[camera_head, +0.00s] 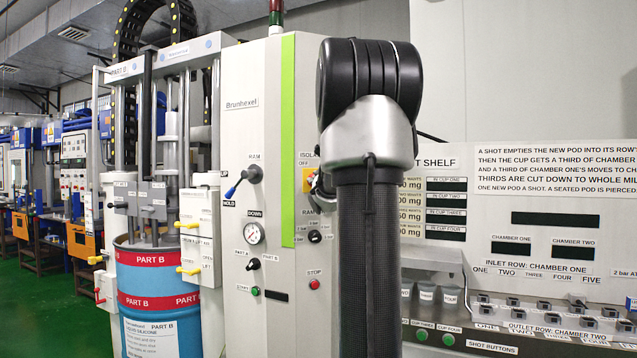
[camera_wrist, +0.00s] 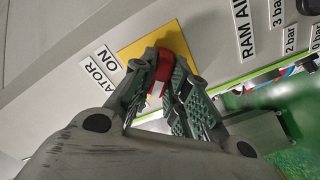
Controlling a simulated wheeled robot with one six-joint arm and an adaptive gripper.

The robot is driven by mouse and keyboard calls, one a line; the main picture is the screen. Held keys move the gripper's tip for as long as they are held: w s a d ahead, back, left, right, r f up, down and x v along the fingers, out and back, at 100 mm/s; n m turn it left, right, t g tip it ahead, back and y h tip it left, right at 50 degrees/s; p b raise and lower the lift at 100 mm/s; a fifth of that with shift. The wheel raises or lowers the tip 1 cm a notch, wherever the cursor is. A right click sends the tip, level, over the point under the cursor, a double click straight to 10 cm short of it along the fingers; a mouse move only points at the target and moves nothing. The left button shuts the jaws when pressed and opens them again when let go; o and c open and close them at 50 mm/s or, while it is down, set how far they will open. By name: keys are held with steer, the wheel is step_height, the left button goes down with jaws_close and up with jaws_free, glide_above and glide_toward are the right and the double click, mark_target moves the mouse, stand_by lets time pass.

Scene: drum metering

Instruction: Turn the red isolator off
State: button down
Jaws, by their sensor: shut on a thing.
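The red isolator handle (camera_wrist: 164,70) sits on a yellow plate (camera_wrist: 178,40) in the wrist view. My gripper (camera_wrist: 160,76) is shut on the red handle, with a green ribbed pad on each side of it. In the head view the yellow plate (camera_head: 307,180) shows only in part at the cabinet's right side, under the words ISOLATOR and OFF. My arm hides most of it there. In the wrist view an ON label (camera_wrist: 104,61) lies beside the plate. The handle's exact angle is hard to tell.
The white Brunhexel cabinet (camera_head: 245,190) carries a blue ram lever (camera_head: 240,182), a gauge (camera_head: 254,233) and a red stop button (camera_head: 314,284). A RAM AIR label (camera_wrist: 242,36) is near the isolator. A blue drum (camera_head: 160,325) stands left.

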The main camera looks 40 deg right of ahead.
steer(key=c, duration=1.4)
jaws_free()
steer(key=v, duration=1.2)
steer(key=shift+f, duration=0.1)
